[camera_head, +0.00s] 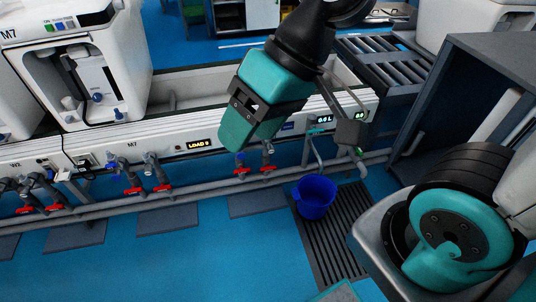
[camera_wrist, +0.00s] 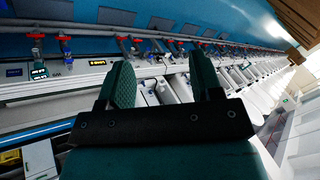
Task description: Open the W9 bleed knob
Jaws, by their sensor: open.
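No W9 label is readable in either view, so I cannot tell which fitting is the bleed knob. In the head view a small grey box (camera_head: 350,132) with a thin hose and a green tip hangs on the right end of the white rail, beside green displays. A blue bucket (camera_head: 314,197) stands on the floor below it. My gripper (camera_head: 240,132) is in front of the rail, left of this box and apart from it. In the wrist view its two teal fingers (camera_wrist: 161,82) are spread with nothing held between them.
Red-handled valves (camera_head: 133,190) line the pipe along the rail (camera_head: 225,135). A dark floor grate (camera_head: 335,250) lies under the bucket. Blue floor in front is mostly free.

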